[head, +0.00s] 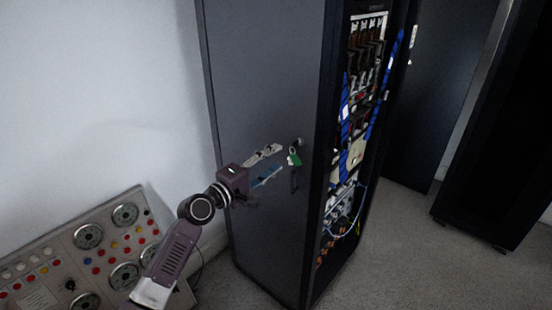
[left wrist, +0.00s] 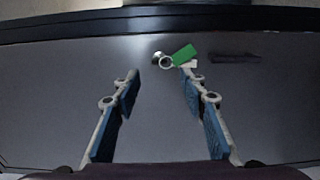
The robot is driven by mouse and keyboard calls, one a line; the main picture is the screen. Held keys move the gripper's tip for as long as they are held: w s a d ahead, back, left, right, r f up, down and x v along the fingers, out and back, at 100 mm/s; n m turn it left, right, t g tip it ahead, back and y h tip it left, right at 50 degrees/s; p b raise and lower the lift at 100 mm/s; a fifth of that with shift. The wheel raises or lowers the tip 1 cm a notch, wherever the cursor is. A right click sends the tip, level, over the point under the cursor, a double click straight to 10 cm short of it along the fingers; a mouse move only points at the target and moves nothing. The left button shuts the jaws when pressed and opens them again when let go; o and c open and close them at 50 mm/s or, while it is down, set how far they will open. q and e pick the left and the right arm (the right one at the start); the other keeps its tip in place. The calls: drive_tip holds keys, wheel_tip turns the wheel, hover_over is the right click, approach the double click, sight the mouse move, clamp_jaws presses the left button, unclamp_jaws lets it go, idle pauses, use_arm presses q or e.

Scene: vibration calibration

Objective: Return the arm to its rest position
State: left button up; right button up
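My left gripper (head: 272,166) is in front of the dark side panel of a tall cabinet (head: 265,90). Its two blue-padded fingers are spread wide apart with nothing between them, as the left wrist view (left wrist: 160,95) shows. A key ring with a green tag (head: 294,158) hangs at a lock on the panel, just beyond the fingertips. In the left wrist view the green tag (left wrist: 184,55) and ring are ahead of the right finger's tip. I cannot tell whether they touch. My right gripper is in neither view.
A dark handle (left wrist: 235,57) is on the panel beside the tag. The cabinet's open front shows blue cables (head: 346,120) and electrical parts. A control panel with dials (head: 105,245) stands at lower left. Another dark cabinet (head: 490,150) is at right. Grey floor (head: 400,250) is clear between the cabinets.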

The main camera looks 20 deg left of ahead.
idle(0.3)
use_arm(q)
drive_tip(key=s+a+f+m+g+y, duration=0.1)
drive_tip(key=s+f+g+y, duration=0.1)
drive_tip(key=f, duration=1.1)
drive_tip(key=s+a+f+m+g+y, duration=0.1)
drive_tip(key=s+f+g, duration=0.1)
drive_tip(key=f, duration=1.1)
drive_tip(key=s+f+m+g+y+b, duration=0.1)
drive_tip(key=s+f+m+g, duration=0.1)
drive_tip(key=s+f, duration=0.7)
drive_tip(key=s+f+m+g+y+b, duration=0.15)
drive_tip(key=s+f, duration=0.35)
drive_tip(key=f, duration=0.7)
drive_tip(key=s+d+f+m+g, duration=0.1)
drive_tip(key=s+f+m+g, duration=0.1)
drive_tip(key=s+f, duration=0.6)
drive_tip(key=s+d+f+m+g, duration=0.2)
drive_tip(key=s+f+m, duration=0.3)
drive_tip(key=s, duration=1.6)
drive_tip(key=s+d+f+m+g, duration=0.1)
drive_tip(key=s+f+m+g, duration=0.3)
drive_tip(key=s+f, duration=0.6)
drive_tip(key=s, duration=0.4)
drive_tip(key=shift+s+d+f+y+b, duration=0.15)
drive_tip(key=shift+s+f+y+b, duration=0.2)
drive_tip(key=shift+b, duration=0.05)
drive_tip(key=shift+g, duration=0.25)
